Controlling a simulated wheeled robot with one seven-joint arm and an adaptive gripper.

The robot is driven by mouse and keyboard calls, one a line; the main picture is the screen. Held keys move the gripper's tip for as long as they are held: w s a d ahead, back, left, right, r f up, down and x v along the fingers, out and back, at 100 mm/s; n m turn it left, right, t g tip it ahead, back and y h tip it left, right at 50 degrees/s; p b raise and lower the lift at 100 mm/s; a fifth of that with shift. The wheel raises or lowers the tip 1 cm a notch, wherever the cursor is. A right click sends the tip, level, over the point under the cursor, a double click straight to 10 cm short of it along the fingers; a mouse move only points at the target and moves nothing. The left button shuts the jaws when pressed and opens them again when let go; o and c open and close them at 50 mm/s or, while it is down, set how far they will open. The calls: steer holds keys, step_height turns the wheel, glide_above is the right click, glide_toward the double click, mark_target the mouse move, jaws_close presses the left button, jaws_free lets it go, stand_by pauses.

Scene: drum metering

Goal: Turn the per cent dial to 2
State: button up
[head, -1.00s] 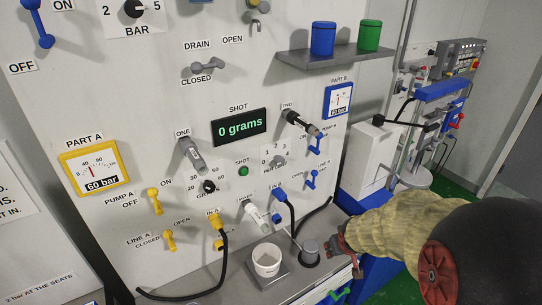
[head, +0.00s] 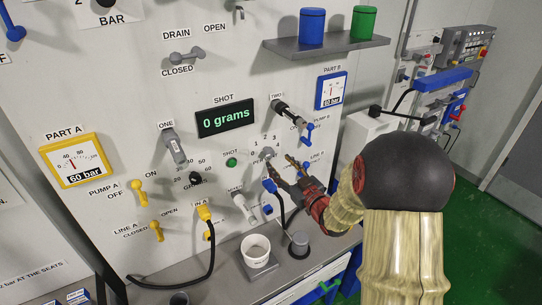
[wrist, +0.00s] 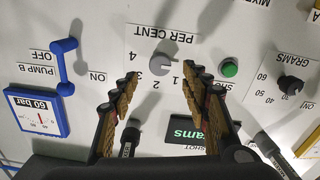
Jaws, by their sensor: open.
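The per cent dial (wrist: 163,61) is a small grey knob on the white panel, ringed by numbers, in the upper middle of the wrist view. I cannot tell which number it points to. My gripper (wrist: 160,78) is open and empty, a finger on either side of the dial's line in the wrist view. The dial appears just beyond the fingertips, with no contact visible. In the head view my gripper (head: 279,163) reaches the panel just below the 1, 2, 3 marks.
A green shot button (wrist: 229,67) and the black grams dial (wrist: 291,85) lie to the right in the wrist view. The blue pump B lever (wrist: 63,60) is at the left. The display (head: 226,118) reads 0 grams. A white cup (head: 256,248) stands below.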

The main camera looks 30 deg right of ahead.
mark_target(271, 155)
steer(key=w, duration=0.6)
steer(key=shift+w+a, duration=0.1)
steer(key=shift+w, duration=0.3)
steer(key=shift+c, duration=0.8)
steer(key=c, duration=1)
